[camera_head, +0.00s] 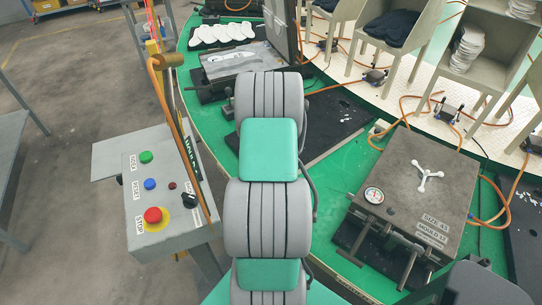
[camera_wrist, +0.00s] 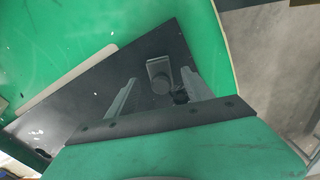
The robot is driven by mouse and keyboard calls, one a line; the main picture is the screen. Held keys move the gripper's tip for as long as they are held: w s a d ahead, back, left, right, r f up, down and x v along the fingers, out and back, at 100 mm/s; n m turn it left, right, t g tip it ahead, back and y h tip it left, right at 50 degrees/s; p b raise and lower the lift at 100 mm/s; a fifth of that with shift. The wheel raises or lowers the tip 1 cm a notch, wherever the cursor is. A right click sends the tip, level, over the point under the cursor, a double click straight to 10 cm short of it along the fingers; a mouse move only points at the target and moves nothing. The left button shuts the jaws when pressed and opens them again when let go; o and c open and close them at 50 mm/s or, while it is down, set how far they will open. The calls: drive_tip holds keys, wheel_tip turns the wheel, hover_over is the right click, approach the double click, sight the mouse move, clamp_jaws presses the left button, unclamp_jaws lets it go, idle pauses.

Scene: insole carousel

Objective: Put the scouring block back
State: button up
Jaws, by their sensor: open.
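My gripper (camera_wrist: 159,77) is open in the wrist view, its two grey fingers apart over a dark plate (camera_wrist: 90,98). A small dark grey piece with a rounded end (camera_wrist: 159,70) shows between and beyond the fingertips. I cannot tell whether it is a fixture or the scouring block, or whether the fingers touch it. No scouring block can be made out with certainty in either view. In the head view my arm runs up the middle and hides what lies behind it; my gripper cannot be made out there.
A green carousel table (camera_head: 345,175) curves around my arm. A mould box (camera_head: 420,185) with a gauge stands at right. A control box (camera_head: 160,190) with a red stop button is at left. White insoles (camera_head: 222,33) lie at the back; orange hoses cross the right side.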

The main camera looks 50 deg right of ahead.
wheel_tip(320, 180, up, 9)
drive_tip(key=b, duration=0.1)
drive_tip(key=shift+r, duration=0.15)
